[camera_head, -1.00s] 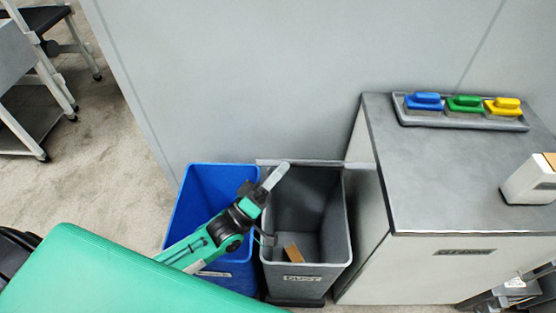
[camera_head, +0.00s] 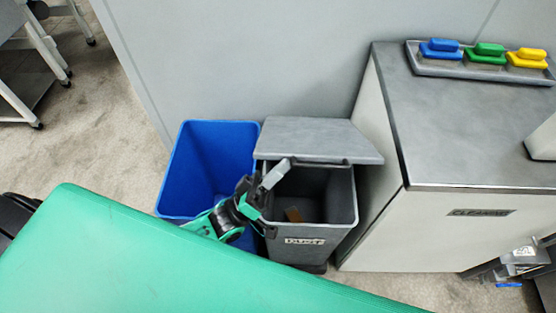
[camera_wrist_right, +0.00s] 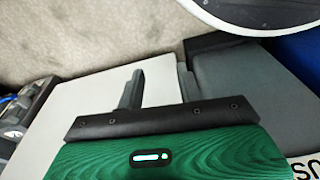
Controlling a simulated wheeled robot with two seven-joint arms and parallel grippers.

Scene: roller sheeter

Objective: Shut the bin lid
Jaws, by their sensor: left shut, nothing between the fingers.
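The grey bin (camera_head: 305,252) with a "DUST" label stands between a blue bin and a cabinet. Its grey lid (camera_head: 318,135) is hinged at the back and tilted partly open. It hangs over the rear of the opening, and a small brown piece (camera_head: 293,214) shows inside. My left gripper (camera_head: 274,174) is shut and empty at the lid's front left corner, over the bin's left rim. I cannot tell whether it touches the lid. My right gripper (camera_wrist_right: 160,88) shows in the right wrist view with its two fingers apart and nothing between them.
The blue bin (camera_head: 190,170) is open, left of the grey bin. The cabinet (camera_head: 430,232) stands close on the right, with a tray (camera_head: 480,68) of blue, green and yellow brushes on top. A wall is behind. A green surface (camera_head: 150,260) fills the front left.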

